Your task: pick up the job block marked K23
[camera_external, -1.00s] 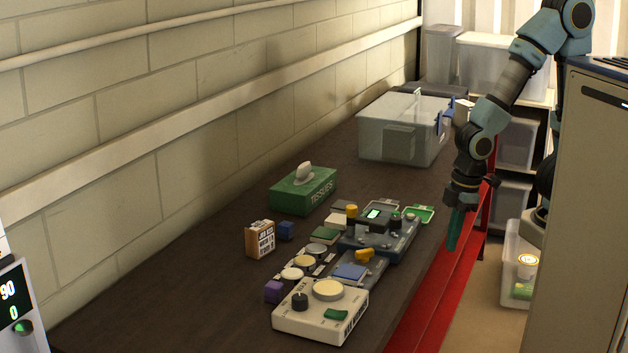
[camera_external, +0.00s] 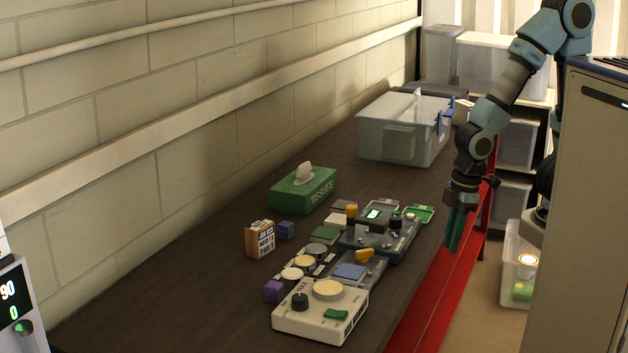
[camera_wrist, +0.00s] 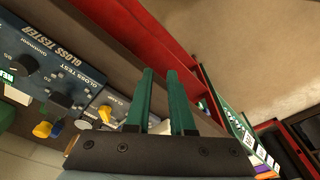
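No marking K23 can be read in any view. In the external view, a small blue block (camera_external: 286,230) and a purple block (camera_external: 273,291) sit on the dark bench (camera_external: 180,270), left of the devices; I cannot tell which block, if any, is the K23 one. My gripper (camera_external: 453,250) points down over the bench's red front edge, right of the blue-grey device, well apart from both blocks. In the wrist view its two green fingers (camera_wrist: 160,75) stand apart with nothing between them.
A gloss tester (camera_wrist: 60,85) lies left of my fingers in the wrist view. A cream device (camera_external: 320,310), a tissue box (camera_external: 303,190), a labelled tan box (camera_external: 260,239) and a clear bin (camera_external: 403,140) stand on the bench. A tall cabinet (camera_external: 595,210) is at right.

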